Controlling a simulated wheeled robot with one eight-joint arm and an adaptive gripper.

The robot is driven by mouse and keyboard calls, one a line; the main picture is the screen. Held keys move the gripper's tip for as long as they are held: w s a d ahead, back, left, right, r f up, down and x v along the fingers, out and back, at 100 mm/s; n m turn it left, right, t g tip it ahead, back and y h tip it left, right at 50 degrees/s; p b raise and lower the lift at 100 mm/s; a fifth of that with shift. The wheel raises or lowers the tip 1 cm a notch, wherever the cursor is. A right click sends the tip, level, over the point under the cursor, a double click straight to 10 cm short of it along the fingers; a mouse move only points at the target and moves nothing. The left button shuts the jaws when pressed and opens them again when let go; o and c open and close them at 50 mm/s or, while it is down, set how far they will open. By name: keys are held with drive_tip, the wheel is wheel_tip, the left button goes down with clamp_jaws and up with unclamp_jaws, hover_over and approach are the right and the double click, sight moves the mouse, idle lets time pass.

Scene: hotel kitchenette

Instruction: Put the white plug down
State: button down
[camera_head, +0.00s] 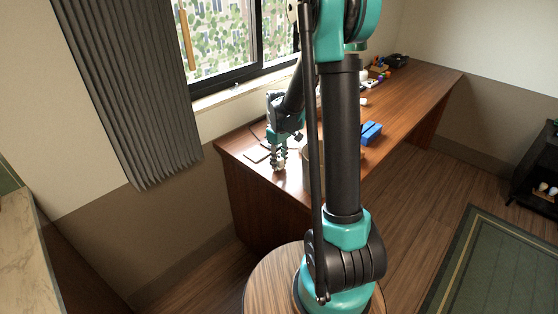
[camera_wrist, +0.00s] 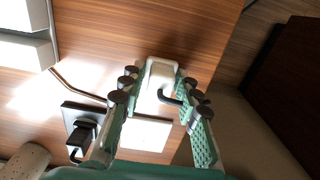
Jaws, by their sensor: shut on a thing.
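My gripper (camera_head: 279,163) is low over the near left end of the brown wooden desk (camera_head: 405,88). In the wrist view my gripper (camera_wrist: 160,92) has its two green, dark-padded fingers on either side of the white plug (camera_wrist: 160,72) and is shut on it. The plug is a pale block with a dark, bent cord or prong by its right side. In the head view the white plug (camera_head: 279,169) is a small pale spot at the fingertips. I cannot tell whether it touches the desktop.
A white square plate (camera_wrist: 147,133) and a black plug (camera_wrist: 82,137) on a dark square plate lie close by. White items (camera_wrist: 25,50) are at the wrist view's upper left. A blue object (camera_head: 371,132) stands farther along the desk. The desk edge is near.

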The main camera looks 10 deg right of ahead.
sight(279, 158)
drive_tip(key=shift+f, duration=0.4)
drive_tip(key=c, duration=1.1)
unclamp_jaws()
drive_tip(key=shift+r, duration=0.1)
wheel_tip(279, 158, up, 13)
drive_tip(key=shift+r, duration=0.1)
